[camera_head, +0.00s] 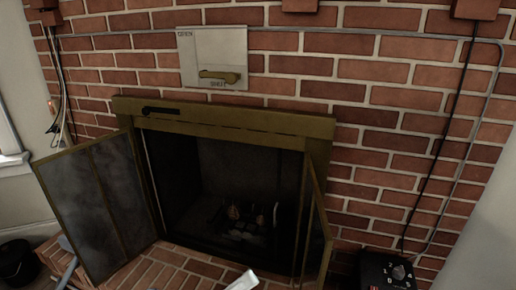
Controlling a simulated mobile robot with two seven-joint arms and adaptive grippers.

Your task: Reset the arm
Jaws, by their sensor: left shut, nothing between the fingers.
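The corner fireplace (225,118) has a brass-coloured frame set in a brick wall. Its left glass door (92,205) stands swung out to the left. Its right door (317,225) also stands open, seen nearly edge-on. The dark firebox between them is open. At the lower left, in front of the left door, small pale grey parts (68,272) show; they seem to be my left gripper, shut with nothing held, mostly cut off by the frame. My right gripper is not in view.
A plate (213,48) with a brass handle, marked open and shut, is on the wall above. A black dial box (386,270) is at the lower right. A dark round container (15,262) stands at the lower left. A white object (243,281) is at the bottom edge.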

